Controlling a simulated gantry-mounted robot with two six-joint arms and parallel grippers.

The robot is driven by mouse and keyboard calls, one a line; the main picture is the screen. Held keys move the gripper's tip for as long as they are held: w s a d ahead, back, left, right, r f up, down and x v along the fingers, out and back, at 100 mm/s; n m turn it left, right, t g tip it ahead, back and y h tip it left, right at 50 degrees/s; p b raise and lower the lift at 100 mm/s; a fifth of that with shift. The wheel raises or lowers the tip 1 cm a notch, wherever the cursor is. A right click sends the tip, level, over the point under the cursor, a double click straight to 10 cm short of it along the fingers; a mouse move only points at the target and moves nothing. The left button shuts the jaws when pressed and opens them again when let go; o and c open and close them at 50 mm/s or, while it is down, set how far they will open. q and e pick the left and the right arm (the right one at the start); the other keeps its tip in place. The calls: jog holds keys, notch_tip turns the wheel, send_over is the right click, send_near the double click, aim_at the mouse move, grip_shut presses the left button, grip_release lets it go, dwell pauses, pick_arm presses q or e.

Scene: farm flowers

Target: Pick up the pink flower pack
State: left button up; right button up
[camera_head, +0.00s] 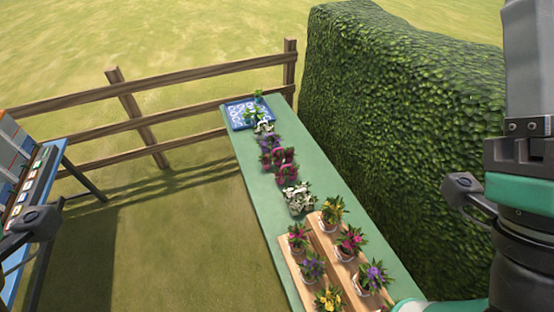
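The pink flower pack (286,163) stands on the long green table (258,178), around the middle of its length. It shows magenta-pink blooms with dark leaves. A purple flower pack (271,148) stands just behind it and a white flower pack (298,197) stands nearer to me. Part of my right arm fills the right edge of the view, and a dark part of my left arm shows at the left edge. The fingers of both grippers are out of view. Nothing of mine touches the pink pack.
Wooden trays (292,262) with several potted flowers cover the table's near end. A blue patterned tray (237,116) lies at its far end. A hedge (400,100) runs along its right side, a wooden fence (140,116) behind. Another table (82,180) stands left; grass between is clear.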

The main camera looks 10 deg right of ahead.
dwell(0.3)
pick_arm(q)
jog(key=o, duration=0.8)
